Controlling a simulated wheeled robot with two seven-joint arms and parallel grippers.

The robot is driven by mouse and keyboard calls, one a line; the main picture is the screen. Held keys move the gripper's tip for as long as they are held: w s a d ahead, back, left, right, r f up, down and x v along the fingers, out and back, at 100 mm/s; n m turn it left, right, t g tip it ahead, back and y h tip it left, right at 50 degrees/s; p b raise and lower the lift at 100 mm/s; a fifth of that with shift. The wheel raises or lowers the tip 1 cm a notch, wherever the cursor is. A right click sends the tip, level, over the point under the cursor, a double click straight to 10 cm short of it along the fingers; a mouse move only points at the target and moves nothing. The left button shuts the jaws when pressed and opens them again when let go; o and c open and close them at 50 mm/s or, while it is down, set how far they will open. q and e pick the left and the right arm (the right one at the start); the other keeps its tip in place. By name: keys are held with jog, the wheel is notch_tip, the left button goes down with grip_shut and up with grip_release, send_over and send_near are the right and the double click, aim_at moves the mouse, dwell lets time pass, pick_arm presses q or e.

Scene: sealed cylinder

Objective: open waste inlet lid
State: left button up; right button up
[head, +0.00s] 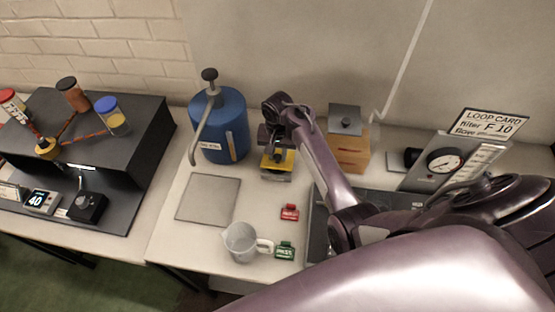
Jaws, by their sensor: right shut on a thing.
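My right arm comes in from the right and reaches over the table. My right gripper (272,144) points down at a small yellow-topped unit (280,162) with a grey front. It is shut on a part at the top of this unit, but the gripper hides that part and the fingertips. I cannot tell whether a lid there is raised. No part in view is readably marked as the waste inlet. My left gripper is not in view.
A blue cylinder (232,132) with a black knob and grey hose stands left of the gripper. A wooden box (350,152) with a grey top stands right.

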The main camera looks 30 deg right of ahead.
jog(key=shift+w+d+r, duration=0.7)
jog(key=shift+r, duration=0.25)
